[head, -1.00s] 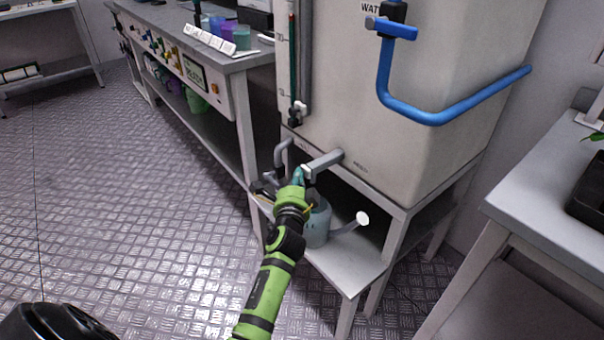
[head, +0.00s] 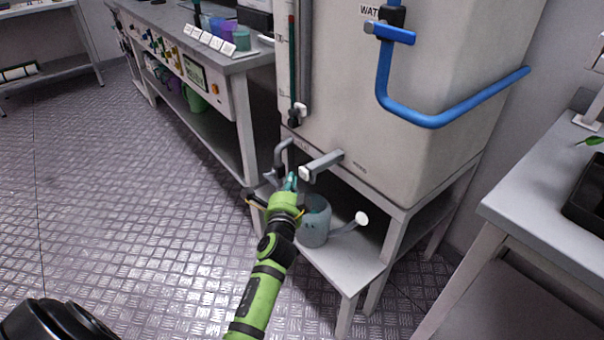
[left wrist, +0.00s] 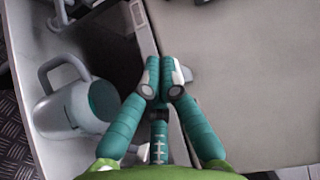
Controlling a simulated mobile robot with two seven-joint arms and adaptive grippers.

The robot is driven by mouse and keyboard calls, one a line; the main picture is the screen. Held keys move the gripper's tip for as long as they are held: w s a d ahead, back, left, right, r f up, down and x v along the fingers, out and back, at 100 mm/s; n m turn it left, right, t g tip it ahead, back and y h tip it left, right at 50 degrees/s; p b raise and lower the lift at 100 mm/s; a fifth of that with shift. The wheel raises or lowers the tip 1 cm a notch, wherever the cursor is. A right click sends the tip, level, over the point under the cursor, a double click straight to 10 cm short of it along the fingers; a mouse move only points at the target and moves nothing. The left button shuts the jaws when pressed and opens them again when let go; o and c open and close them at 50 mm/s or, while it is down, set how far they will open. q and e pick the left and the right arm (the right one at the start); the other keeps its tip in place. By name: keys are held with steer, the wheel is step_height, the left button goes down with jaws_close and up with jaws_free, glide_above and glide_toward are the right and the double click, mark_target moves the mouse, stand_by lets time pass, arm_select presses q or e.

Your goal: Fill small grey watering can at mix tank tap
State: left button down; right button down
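The small grey watering can (head: 314,232) stands upright on the low shelf under the mix tank (head: 400,165), its pale spout end to the right. It also shows in the left wrist view (left wrist: 62,112); its opening looks teal, and I cannot tell if that is water. The tap's grey bar (head: 325,163) sticks out from the tank's lower front above the can. My left gripper (head: 291,181) is just left of the bar's end, above the can. In the left wrist view its teal fingers (left wrist: 161,78) are together, with nothing visible between them. My right gripper is out of view.
A blue pipe with a valve (head: 397,32) is on the tank's upper front. A bent grey pipe (head: 281,157) lies left of the bar. A workbench (head: 245,62) stands at left, a grey table (head: 545,205) at right. The floor at left is clear.

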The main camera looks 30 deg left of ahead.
arm_select(q)
steer(key=s, duration=0.1)
steer(key=s+a+p, duration=0.1)
steer(key=s, duration=0.2)
steer(key=shift+s+a+p, duration=0.1)
steer(key=shift+a+p, duration=0.2)
steer(key=shift+a, duration=0.1)
